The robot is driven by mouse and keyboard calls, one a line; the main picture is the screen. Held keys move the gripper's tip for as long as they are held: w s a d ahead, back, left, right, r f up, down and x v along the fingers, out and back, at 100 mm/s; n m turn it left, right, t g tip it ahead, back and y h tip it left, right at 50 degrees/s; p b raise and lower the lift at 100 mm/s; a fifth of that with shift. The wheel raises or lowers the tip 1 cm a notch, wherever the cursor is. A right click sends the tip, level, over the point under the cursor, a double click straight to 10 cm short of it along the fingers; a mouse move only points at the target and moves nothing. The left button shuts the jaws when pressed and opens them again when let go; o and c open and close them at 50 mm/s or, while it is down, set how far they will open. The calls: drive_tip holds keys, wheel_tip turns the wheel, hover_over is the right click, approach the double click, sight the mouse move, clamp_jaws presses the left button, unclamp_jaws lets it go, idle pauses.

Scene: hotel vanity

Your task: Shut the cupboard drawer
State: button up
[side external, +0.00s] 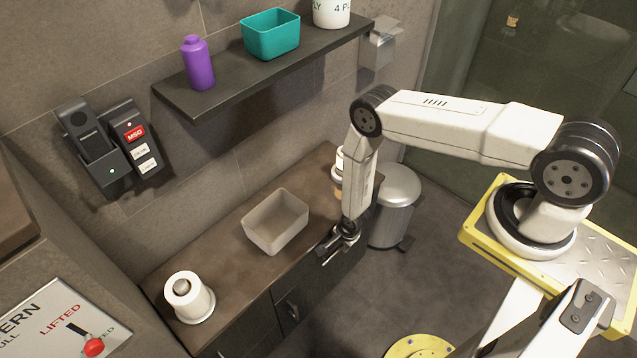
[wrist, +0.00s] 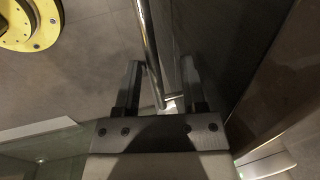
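The cupboard (side external: 262,318) is a low dark unit under a brown counter, with several dark fronts bearing metal handles. My gripper (side external: 337,246) is low at the right end of its front, pointing down. In the wrist view, my gripper (wrist: 160,84) has its two fingers apart. A metal bar handle (wrist: 149,45) runs between them, with a dark front panel (wrist: 220,45) to its right. I cannot tell whether a finger touches the bar. My gripper and forearm hide part of that front in the side view, so how far the drawer stands out is unclear.
On the counter (side external: 232,268) stand a beige bin (side external: 276,222) and a white roll (side external: 189,298). A metal pedal bin (side external: 395,205) stands on the floor just right of my gripper. A shelf (side external: 240,85) hangs above. The floor (side external: 350,305) before the cupboard is clear.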

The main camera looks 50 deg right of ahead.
drive_tip(key=shift+s+r, duration=0.1)
drive_tip(key=v, duration=0.7)
drive_tip(key=shift+r, duration=0.3)
idle(0.3)
drive_tip(key=shift+r, duration=0.1)
